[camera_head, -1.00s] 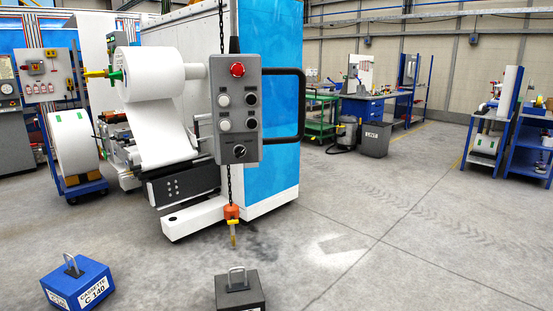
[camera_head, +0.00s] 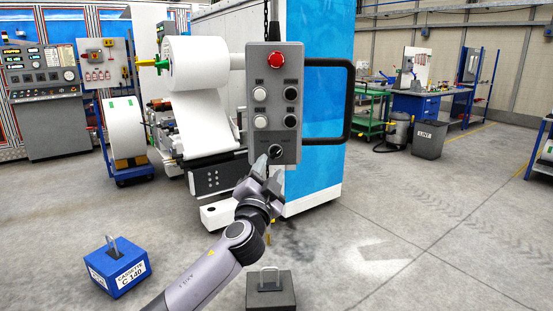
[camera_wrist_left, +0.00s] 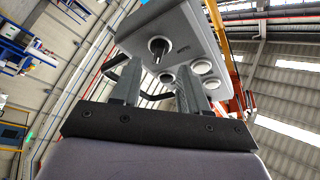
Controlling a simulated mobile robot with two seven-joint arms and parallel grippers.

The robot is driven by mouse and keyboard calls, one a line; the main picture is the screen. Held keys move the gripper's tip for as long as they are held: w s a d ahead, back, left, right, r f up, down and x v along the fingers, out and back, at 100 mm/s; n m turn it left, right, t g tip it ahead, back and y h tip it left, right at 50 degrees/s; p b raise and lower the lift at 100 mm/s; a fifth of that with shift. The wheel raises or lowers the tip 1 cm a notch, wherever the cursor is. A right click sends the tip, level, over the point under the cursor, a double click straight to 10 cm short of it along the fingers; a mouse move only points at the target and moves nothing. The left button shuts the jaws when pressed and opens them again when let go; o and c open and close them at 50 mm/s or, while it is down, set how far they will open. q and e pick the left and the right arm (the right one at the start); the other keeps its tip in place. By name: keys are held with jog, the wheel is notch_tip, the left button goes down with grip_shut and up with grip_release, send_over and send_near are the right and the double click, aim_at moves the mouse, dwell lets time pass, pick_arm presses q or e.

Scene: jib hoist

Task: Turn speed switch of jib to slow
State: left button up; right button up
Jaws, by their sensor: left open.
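The grey jib pendant (camera_head: 263,140) hangs from a chain in the middle of the head view, with a red button on top and black and white buttons below. The speed switch (camera_head: 275,151) is a dark rotary knob at the pendant's bottom. In the left wrist view the knob (camera_wrist_left: 160,47) shows ahead, above and between the fingers. My left gripper (camera_head: 268,163) is open just below and in front of the switch, with a visible gap in the wrist view (camera_wrist_left: 155,85). The switch's labels are too small to read. My right gripper is not in view.
A black handle loop (camera_head: 348,100) sticks out to the pendant's right. A blue cassette block (camera_head: 118,268) and a dark block with a metal handle (camera_head: 270,291) stand on the floor. A machine with a white roll (camera_head: 197,65) stands behind.

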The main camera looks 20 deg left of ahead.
aim_at(275, 153)
pick_arm(q)
jog(key=shift+x, duration=2.35)
grip_shut()
jog(key=shift+s, duration=0.1)
jog(key=shift+r, duration=0.1)
